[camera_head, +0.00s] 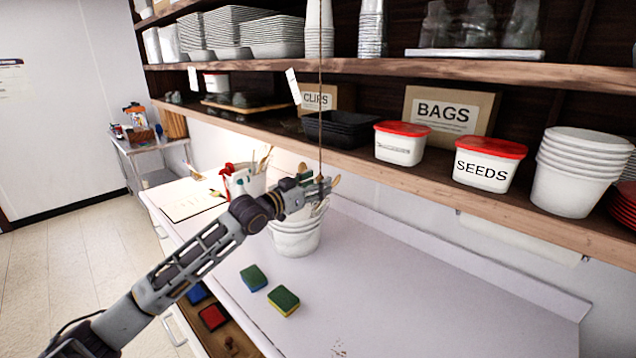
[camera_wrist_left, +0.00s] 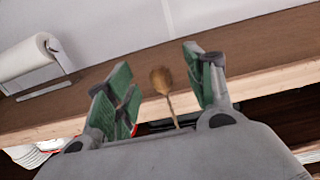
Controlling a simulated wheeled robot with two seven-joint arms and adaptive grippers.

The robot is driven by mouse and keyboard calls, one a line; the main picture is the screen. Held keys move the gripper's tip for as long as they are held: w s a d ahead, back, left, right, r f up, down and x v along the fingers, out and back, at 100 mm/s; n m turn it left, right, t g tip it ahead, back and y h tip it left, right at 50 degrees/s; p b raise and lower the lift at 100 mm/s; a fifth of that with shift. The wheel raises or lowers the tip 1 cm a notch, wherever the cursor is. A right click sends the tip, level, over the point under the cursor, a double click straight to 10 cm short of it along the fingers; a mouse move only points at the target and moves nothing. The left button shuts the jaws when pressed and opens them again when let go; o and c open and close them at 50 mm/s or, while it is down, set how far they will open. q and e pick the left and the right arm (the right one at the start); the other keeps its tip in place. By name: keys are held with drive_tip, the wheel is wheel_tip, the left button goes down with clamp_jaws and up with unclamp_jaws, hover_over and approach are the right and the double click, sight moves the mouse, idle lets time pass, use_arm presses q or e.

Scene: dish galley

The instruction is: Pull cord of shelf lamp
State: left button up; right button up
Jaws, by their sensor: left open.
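The thin cord (camera_head: 320,110) hangs from above, past the front of the shelves, down to my left gripper (camera_head: 318,187) in the head view. In the left wrist view a brown wooden pull knob (camera_wrist_left: 162,80) on the cord's end is between the two green-padded fingers of my left gripper (camera_wrist_left: 165,87). The fingers are open, with a gap to each side of the knob in that view. The lamp itself is not in view. My right gripper is not in view.
The wooden shelf (camera_head: 400,174) holds red-lidded tubs, boxes and a stack of white buckets (camera_head: 575,180) behind my gripper. White buckets (camera_head: 295,238) stand on the counter below it. Two sponges (camera_head: 284,301) lie nearer. The counter's right part is clear.

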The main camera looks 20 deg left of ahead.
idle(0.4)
use_arm(q)
drive_tip(key=b+v, duration=0.1)
drive_tip(key=v, duration=0.7)
drive_tip(key=shift+b, duration=0.3)
idle(0.5)
idle(0.6)
